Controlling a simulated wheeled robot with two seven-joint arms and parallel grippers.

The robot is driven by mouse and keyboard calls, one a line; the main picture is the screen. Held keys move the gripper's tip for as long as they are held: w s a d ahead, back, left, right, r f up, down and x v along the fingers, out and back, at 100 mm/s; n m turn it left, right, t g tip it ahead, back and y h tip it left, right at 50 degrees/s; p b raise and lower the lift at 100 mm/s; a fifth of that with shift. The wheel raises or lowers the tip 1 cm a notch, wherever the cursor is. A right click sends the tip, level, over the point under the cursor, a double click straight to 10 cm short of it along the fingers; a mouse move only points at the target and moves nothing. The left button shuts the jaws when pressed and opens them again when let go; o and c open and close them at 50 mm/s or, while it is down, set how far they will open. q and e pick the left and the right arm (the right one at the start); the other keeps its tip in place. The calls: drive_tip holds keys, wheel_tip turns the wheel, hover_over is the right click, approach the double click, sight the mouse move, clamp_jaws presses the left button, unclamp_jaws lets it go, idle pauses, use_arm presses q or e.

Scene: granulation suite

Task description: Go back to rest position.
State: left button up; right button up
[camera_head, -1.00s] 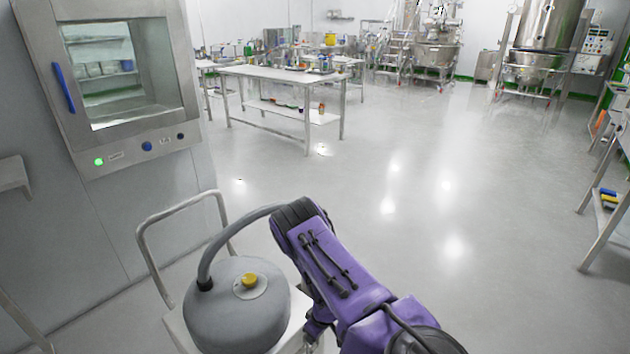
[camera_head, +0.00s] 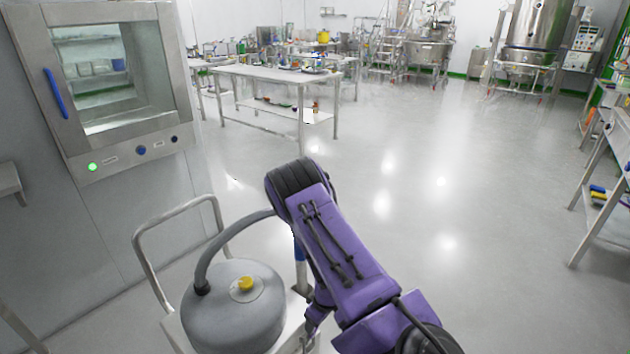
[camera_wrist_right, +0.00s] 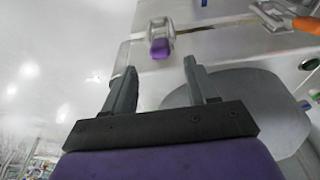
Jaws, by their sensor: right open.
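My right arm's purple links (camera_head: 340,250) rise from the bottom of the head view, just right of a grey rounded vessel. My right gripper (camera_wrist_right: 160,64) shows in the right wrist view with its two dark fingers apart and nothing between them. The grey vessel (camera_wrist_right: 265,105) shows behind and beside the right-hand finger there; I cannot tell the gap between them. My left gripper is in neither view.
The grey vessel (camera_head: 232,312) has a yellow cap (camera_head: 246,284) and a grey hose (camera_head: 225,243). It sits on a cart with a metal handle (camera_head: 140,250). A glass-windowed cabinet (camera_head: 110,90) stands left. A bench (camera_head: 270,75) stands behind. Open floor (camera_head: 470,230) lies right.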

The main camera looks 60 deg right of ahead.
idle(0.6)
drive_tip(key=shift+w+a+r+t, duration=0.1)
drive_tip(key=shift+w+t, duration=0.2)
drive_tip(key=shift+w, duration=0.1)
drive_tip(key=a+m+t+h, duration=0.1)
drive_tip(key=a+m+t, duration=0.25)
drive_tip(key=a, duration=0.65)
drive_tip(key=s+a+m+g+h, duration=0.1)
drive_tip(key=s+a+g+h, duration=0.1)
drive_tip(key=s+a, duration=0.7)
drive_tip(key=shift+s+f+g, duration=0.35)
drive_tip(key=shift+s+g, duration=0.3)
drive_tip(key=shift+s, duration=0.5)
